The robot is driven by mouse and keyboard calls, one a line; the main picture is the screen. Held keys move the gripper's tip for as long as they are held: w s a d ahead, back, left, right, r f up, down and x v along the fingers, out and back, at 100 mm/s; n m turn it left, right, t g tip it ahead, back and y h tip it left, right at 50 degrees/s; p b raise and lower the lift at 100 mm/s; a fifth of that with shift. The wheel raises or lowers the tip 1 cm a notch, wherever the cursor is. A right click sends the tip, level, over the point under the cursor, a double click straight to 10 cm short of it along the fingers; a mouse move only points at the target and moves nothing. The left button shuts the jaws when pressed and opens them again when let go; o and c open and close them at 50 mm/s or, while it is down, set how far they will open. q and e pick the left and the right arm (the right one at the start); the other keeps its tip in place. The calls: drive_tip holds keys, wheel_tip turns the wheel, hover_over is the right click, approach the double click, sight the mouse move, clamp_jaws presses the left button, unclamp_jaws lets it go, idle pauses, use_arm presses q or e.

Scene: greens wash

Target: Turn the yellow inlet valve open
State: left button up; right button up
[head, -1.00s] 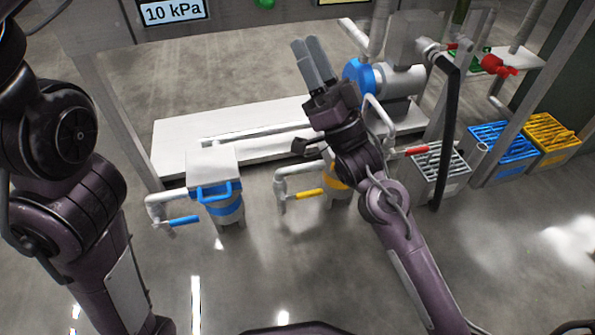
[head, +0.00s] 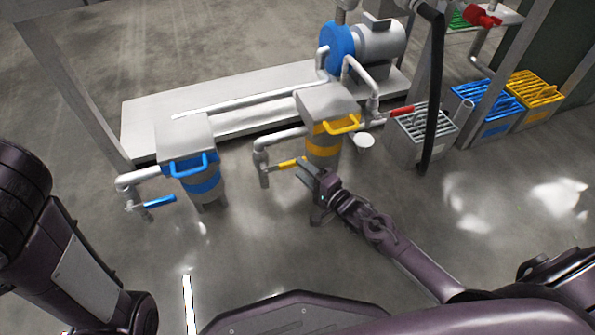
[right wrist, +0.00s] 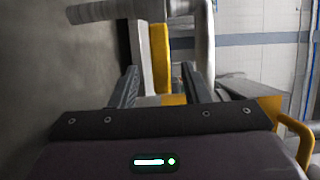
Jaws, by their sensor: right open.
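The yellow inlet valve handle (head: 289,163) is a short lever on a grey pipe, left of the canister with the yellow band (head: 322,145). My right gripper (head: 306,172) is just right of the handle's end and in front of this canister. In the right wrist view, the yellow handle (right wrist: 160,57) stands in line with the gap between the two open fingers (right wrist: 160,87). I cannot tell whether a finger touches it. The handle's near end is partly hidden by the gripper in the head view. My left gripper is out of view.
A canister with a blue band (head: 201,182) and a blue valve handle (head: 160,201) stand to the left. A blue and grey pump (head: 375,45) is on the white platform (head: 150,125) behind. Grey, blue and yellow crates stand right. The front floor is clear.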

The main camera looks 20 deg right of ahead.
drive_tip(key=shift+b+x, duration=0.5)
drive_tip(key=shift+x, duration=0.55)
drive_tip(key=shift+w+a, duration=0.1)
drive_tip(key=shift+w, duration=0.15)
clamp_jaws()
